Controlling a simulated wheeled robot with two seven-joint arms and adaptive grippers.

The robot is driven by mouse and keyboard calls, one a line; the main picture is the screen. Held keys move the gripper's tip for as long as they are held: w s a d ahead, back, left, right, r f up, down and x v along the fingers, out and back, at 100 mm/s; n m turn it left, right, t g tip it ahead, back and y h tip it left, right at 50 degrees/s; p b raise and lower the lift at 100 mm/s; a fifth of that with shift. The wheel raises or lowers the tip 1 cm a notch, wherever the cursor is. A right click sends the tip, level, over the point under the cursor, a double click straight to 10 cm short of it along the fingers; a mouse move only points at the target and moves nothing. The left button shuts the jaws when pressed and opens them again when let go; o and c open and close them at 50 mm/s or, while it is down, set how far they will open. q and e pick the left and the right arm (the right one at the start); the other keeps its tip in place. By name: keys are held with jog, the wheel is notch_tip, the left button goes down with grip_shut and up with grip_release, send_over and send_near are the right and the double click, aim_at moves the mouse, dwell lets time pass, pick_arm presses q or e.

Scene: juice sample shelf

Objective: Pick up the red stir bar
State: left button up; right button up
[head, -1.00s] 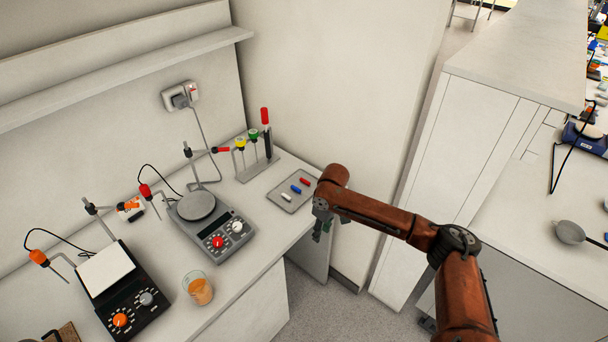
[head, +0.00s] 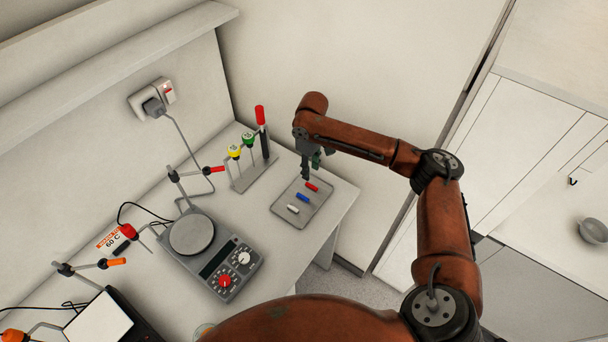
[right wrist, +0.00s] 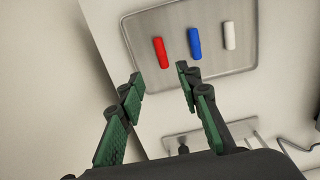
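The red stir bar (head: 312,187) lies at the back end of a small grey tray (head: 318,209) on the bench. A blue stir bar (head: 302,197) and a white stir bar (head: 292,209) lie beside it in a row. My right gripper (head: 311,173) is above the tray's back edge, close to the red bar. In the right wrist view the gripper (right wrist: 160,82) is open and empty, and the red bar (right wrist: 160,52) lies just beyond and between its fingertips, apart from them. My left gripper is not in view.
A rack (head: 252,172) with yellow, green and red-topped tools stands left of the tray. A hotplate stirrer (head: 192,235) with a clamp stand is further left. A wall rises behind the tray, and the bench edge runs to its right.

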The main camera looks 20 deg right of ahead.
aim_at(313, 186)
jog(key=shift+s+f, duration=0.1)
jog(key=shift+f, duration=0.35)
jog(key=shift+s+d+f, duration=0.1)
jog(key=shift+s+f, duration=0.1)
jog(key=shift+s, duration=0.4)
jog(key=shift+s+d+f, duration=0.1)
jog(key=shift+s+f, duration=0.1)
jog(key=shift+s, duration=0.4)
jog(key=f, duration=0.1)
jog(key=w+f, duration=0.1)
jog(key=f, duration=0.2)
jog(key=shift+w+a+f, duration=0.1)
jog(key=shift+w+f, duration=0.2)
jog(key=shift+f, duration=0.4)
jog(key=shift+s+r, duration=0.2)
jog(key=shift+s, duration=0.25)
jog(key=shift+w+f, duration=0.15)
jog(key=shift+w, duration=0.05)
jog(key=shift+c, duration=1.1)
grip_shut()
